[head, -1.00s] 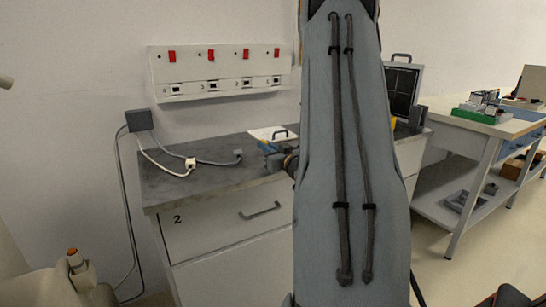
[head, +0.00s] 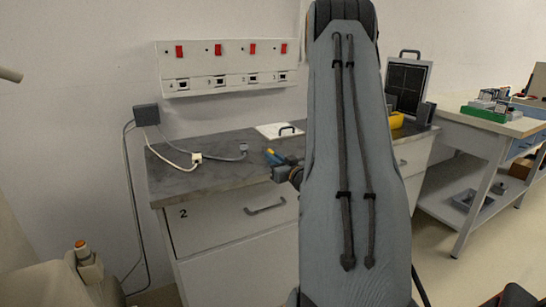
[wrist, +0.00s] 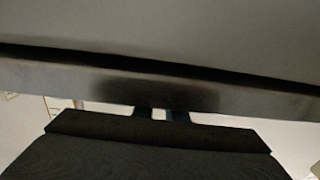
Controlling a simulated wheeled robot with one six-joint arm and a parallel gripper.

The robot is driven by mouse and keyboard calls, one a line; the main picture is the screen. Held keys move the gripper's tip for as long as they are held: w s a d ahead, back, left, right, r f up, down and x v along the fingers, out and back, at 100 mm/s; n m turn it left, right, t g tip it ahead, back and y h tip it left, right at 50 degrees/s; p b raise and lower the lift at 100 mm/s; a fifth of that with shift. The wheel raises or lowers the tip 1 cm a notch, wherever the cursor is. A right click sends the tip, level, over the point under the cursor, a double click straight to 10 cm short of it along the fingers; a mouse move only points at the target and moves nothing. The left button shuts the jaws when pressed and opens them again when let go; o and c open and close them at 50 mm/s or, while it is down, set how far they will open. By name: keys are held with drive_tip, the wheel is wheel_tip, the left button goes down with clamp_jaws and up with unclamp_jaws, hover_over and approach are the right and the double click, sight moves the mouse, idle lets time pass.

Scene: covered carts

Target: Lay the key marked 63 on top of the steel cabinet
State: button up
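My gripper (head: 272,157) is low over the front part of the grey countertop, left of my arm, with blue and a bit of yellow showing at its end. In the wrist view two dark bluish fingers (wrist: 161,114) stand apart with a bright gap between them. Their tips are hidden behind a large grey slab with a dark edge (wrist: 150,88), so I cannot tell whether anything is between them. A pale cabinet (head: 225,235) marked 2 has a drawer with a grey handle. I cannot tell whether it is the steel cabinet. I see no key marked 63.
A white plate with a dark handle (head: 270,132) lies on the countertop (head: 205,178). Cables with a white plug (head: 196,158) cross its left part. A switch panel (head: 225,68) is on the wall. A yellow thing (head: 396,120) and a dark panel (head: 407,88) stand right of my arm, before a workbench (head: 480,122).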

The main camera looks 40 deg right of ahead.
drive_tip(key=o, duration=0.4)
drive_tip(key=shift+r, duration=0.1)
drive_tip(key=shift+r, duration=0.3)
drive_tip(key=v, duration=1.2)
